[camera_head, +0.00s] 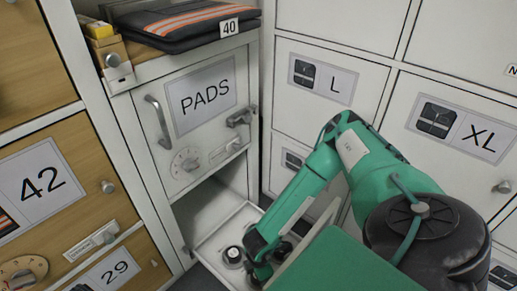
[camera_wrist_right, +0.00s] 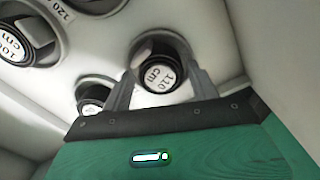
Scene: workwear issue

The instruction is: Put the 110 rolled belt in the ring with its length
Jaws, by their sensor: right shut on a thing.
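The rolled belt marked 110 cm (camera_wrist_right: 158,76) is a small black roll with a white label, in the right wrist view. My right gripper (camera_wrist_right: 162,84) is shut on it, one finger on each side. A pale round ring shows close around and behind this belt; I cannot tell whether the belt is inside it or just above it. In the head view my right gripper (camera_head: 258,256) is low over the pale tray (camera_head: 212,238), and its held belt is hidden there. My left gripper is not in view.
A belt marked 100 cm (camera_wrist_right: 14,44) sits in a ring at upper left, near a 120 label (camera_wrist_right: 66,12). Another roll (camera_wrist_right: 93,98) is left of my fingers. The PADS locker (camera_head: 190,110) stands above the tray, with cabinet walls close by.

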